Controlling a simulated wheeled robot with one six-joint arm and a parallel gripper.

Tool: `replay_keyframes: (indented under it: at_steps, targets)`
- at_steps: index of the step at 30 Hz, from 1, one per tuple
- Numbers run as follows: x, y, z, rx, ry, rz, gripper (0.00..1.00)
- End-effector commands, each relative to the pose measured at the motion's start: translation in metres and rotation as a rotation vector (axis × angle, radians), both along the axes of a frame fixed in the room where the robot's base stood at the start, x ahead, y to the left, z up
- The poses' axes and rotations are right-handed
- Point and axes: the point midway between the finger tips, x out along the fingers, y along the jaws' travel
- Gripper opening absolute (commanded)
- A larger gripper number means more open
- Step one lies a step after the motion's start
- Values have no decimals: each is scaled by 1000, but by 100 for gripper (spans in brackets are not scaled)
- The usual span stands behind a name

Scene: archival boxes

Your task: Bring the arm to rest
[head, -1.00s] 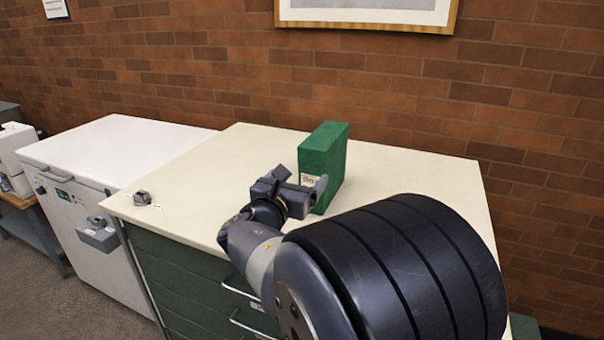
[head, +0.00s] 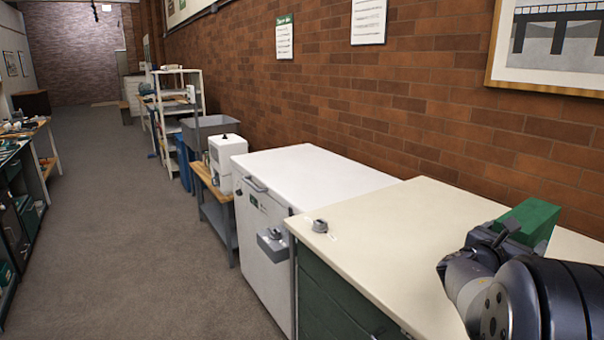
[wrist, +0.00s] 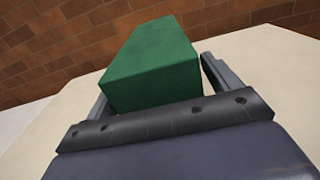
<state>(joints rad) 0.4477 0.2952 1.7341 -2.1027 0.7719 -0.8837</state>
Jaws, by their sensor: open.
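My arm reaches in from the lower right of the head view, and my gripper (head: 493,236) is beside a green archival box (head: 534,218) on the cream cabinet top (head: 415,225). In the wrist view my gripper (wrist: 155,88) is open, with one finger on each side of the green box (wrist: 158,62). A gap shows between the box and the right finger; contact on the left side is hard to tell. The lower part of the box is hidden behind my gripper.
A small grey object (head: 320,226) sits near the cabinet top's left edge. A white chest unit (head: 310,172) adjoins the cabinet. A brick wall (head: 440,110) with a framed picture (head: 552,45) stands behind. Grey floor (head: 130,200) is open at left.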

Motion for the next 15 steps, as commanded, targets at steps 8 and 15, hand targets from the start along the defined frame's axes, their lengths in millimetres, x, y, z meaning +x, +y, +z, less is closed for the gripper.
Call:
replay_keyframes:
  at_steps: [8, 15]
  targets:
    - [4, -9, 14, 0, -4, 0, 85]
    - [4, -9, 17, -1, 0, 0, 85]
